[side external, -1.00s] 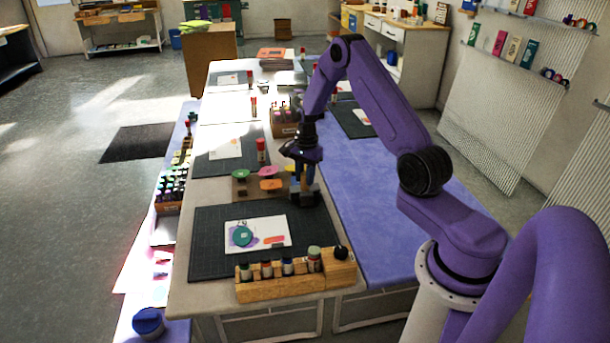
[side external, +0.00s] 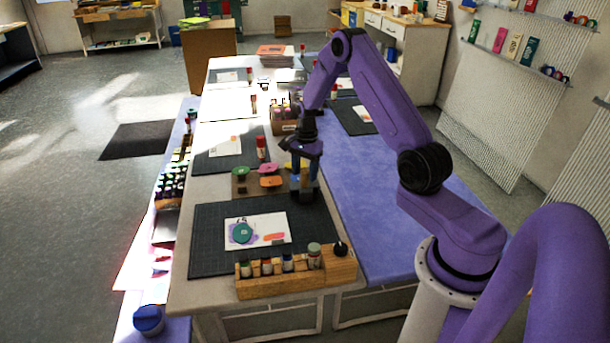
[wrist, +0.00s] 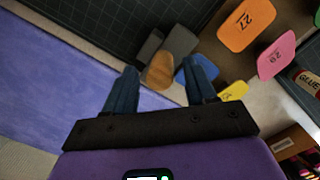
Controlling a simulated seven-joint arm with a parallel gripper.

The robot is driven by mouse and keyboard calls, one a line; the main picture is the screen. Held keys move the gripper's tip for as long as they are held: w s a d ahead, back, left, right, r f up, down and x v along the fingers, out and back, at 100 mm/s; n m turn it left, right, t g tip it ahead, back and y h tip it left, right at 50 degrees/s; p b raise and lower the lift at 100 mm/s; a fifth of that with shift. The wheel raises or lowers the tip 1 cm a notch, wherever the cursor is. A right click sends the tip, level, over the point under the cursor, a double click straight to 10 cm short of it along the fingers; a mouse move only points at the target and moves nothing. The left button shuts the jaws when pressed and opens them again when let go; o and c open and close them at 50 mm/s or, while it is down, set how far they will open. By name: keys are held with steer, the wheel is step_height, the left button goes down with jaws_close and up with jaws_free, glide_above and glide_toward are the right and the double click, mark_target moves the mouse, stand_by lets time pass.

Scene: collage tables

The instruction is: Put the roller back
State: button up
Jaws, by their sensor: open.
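A small upright item with a tan, rounded top (wrist: 160,70) stands beside dark grey blocks (wrist: 180,41) in the wrist view; it may be the roller, but its full shape is hidden. A blue part (wrist: 184,76) shows next to it. In the side view the grey block (side external: 304,196) stands at the right edge of the table, behind the dark mat. My gripper (wrist: 163,72) is open, pointing down, with one finger on each side of the tan top. Contact cannot be made out.
Orange (wrist: 246,25) and pink (wrist: 276,55) numbered pieces lie close by on a small board. A glue stick (side external: 261,148) stands behind. A wooden rack (side external: 296,279) with several bottles and a black-knobbed block sits at the front. The mat (side external: 210,258) holds a collage card.

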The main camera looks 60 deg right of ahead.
step_height(320, 180, up, 11)
steer(key=s+a+r+n, duration=0.25)
steer(key=a+n, duration=0.25)
steer(key=a, duration=0.3)
steer(key=s+a+r+n, duration=0.2)
steer(key=s+a+n, duration=0.25)
steer(key=a, duration=0.35)
steer(key=s+a+r+n, duration=0.3)
steer(key=a+n, duration=0.2)
steer(key=a, duration=0.2)
steer(key=s+a+n, duration=0.2)
steer(key=s+n, duration=0.6)
steer(key=s, duration=0.3)
steer(key=s+a+n, duration=0.2)
steer(key=s+n, duration=0.6)
steer(key=s, duration=0.4)
steer(key=shift+a+r, duration=0.2)
steer(key=shift+r, duration=0.25)
